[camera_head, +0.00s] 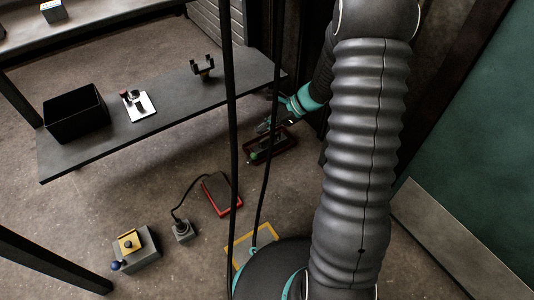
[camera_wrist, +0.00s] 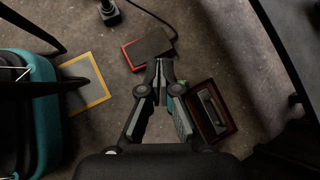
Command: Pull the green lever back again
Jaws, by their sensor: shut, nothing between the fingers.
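A low dark box with a reddish-brown rim (camera_head: 284,152) stands on the floor below the shelf's right end. A small green part (camera_head: 254,154), which looks like the green lever's end, shows at its left side. In the wrist view the box (camera_wrist: 226,131) lies right of my fingers, with a pale bar in its dark recess; I cannot tell whether that bar is the lever. My gripper (camera_wrist: 163,70) is shut and empty, pointing at the floor left of the box. In the head view my gripper (camera_head: 265,125) is small and dark, over or beside the box.
A red-edged dark pad (camera_head: 221,193) lies on the floor, cabled to a small grey block (camera_head: 183,231). A grey box with a yellow top (camera_head: 136,253) stands further left. The dark shelf (camera_head: 185,95) holds a black bin (camera_head: 75,113). A dark post stands close behind my arm.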

